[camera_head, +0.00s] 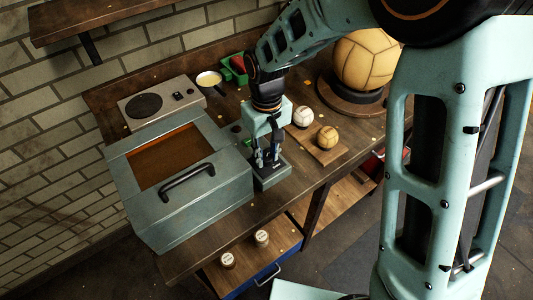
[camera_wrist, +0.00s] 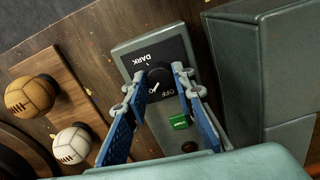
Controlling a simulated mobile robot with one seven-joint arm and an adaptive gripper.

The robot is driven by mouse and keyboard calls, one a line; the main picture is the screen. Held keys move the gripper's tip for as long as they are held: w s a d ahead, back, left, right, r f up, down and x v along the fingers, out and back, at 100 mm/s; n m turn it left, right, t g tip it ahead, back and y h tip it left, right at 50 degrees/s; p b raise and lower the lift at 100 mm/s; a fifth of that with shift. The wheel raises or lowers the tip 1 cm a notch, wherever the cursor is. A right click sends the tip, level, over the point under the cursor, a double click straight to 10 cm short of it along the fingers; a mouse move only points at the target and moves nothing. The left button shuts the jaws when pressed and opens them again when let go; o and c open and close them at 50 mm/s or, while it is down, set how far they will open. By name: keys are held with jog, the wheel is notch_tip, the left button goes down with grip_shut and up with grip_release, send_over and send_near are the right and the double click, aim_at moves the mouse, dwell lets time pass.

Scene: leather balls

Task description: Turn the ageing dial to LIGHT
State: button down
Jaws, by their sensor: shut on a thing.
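The ageing dial (camera_wrist: 157,75) is a dark round knob on a grey control box (camera_wrist: 125,50). In the wrist view its plate reads DARK on the far side and OFF on the near side, both upside down; I cannot make out LIGHT. A pale pointer mark shows on the knob's near side, close to OFF. My gripper (camera_wrist: 160,80) is shut on the dial, with one blue-padded finger on each side. In the head view my gripper (camera_head: 267,158) points down over the control box (camera_head: 271,178), and the dial is hidden there.
A grey-green chest (camera_head: 222,165) with a brown window and black handle stands left of the control box. A green button (camera_wrist: 180,122) and a dark red lamp (camera_wrist: 189,147) sit on the box. Two small balls rest on a wooden board (camera_head: 326,152). A large ball (camera_head: 366,60) stands behind.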

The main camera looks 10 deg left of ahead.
aim_at(267, 157)
jog(key=c, duration=1.6)
grip_release()
notch_tip(267, 157, up, 12)
